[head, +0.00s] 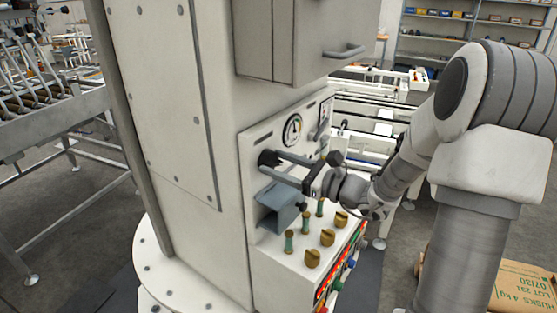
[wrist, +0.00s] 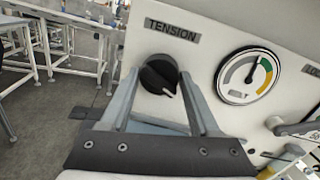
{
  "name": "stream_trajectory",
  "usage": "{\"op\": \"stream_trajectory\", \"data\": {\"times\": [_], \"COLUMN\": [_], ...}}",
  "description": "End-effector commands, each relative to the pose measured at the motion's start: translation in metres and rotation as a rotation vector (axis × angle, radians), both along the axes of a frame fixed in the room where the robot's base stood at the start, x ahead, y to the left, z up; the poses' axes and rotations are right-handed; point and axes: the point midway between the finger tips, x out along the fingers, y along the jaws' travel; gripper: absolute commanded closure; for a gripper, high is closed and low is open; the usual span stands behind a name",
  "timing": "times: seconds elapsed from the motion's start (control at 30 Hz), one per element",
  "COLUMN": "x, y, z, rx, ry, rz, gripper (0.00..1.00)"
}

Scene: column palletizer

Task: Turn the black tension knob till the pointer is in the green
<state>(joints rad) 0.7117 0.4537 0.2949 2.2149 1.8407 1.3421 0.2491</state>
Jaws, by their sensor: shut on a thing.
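The black tension knob (wrist: 158,76) sits on the white panel under the TENSION label, with a white mark toward its lower right. My gripper (wrist: 160,79) has one finger on each side of the knob and is shut on it. In the head view my gripper (head: 273,161) reaches in from the right to the knob (head: 266,158). The round gauge (wrist: 246,76) is right of the knob; it also shows in the head view (head: 292,129).
A grey box-like bracket (head: 280,207) juts out below the knob. Several brass knobs (head: 327,237) and green posts stand on the ledge below. A cabinet with a handle (head: 344,51) overhangs above. A lever (wrist: 290,128) sits right of the gauge.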

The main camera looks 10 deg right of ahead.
Motion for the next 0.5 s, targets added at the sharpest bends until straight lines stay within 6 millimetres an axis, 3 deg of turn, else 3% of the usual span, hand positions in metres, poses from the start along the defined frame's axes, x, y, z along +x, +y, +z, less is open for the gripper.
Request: {"op": "stream_trajectory", "data": {"times": [0.43, 0.47, 0.5], "x": [-0.0001, -0.0001, -0.0001], "y": [-0.0002, -0.0002, -0.0002], "z": [-0.0001, -0.0001, -0.0001], "rx": [0.009, 0.009, 0.009], "ry": [0.007, 0.007, 0.007], "rz": [0.0, 0.0, 0.0], "gripper": [0.93, 0.32, 0.25]}}
